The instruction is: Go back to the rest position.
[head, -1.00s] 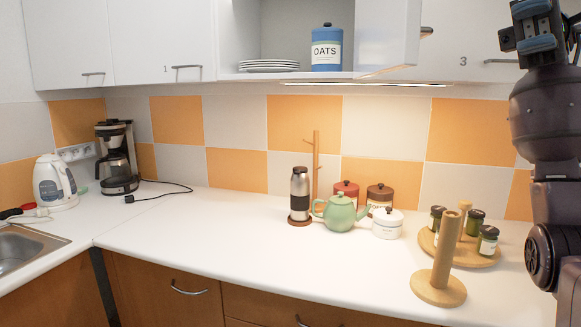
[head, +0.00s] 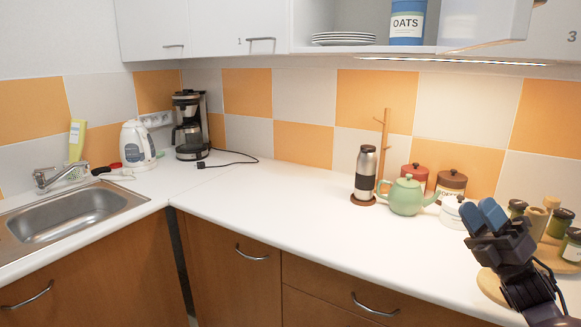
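My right gripper (head: 484,217) shows at the lower right in the head view, its two blue fingertips close together with nothing seen between them. It is in front of the worktop's right part and hides part of the white canister (head: 454,212) and of the round wooden tray (head: 548,255). My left gripper is not in view.
A green teapot (head: 406,197), steel flask (head: 366,172), wooden mug tree (head: 385,150) and red and brown canisters stand left of my gripper. An open cabinet door (head: 485,22) hangs above. The worktop (head: 265,200) is clear mid-left; the sink (head: 75,217) is farther left.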

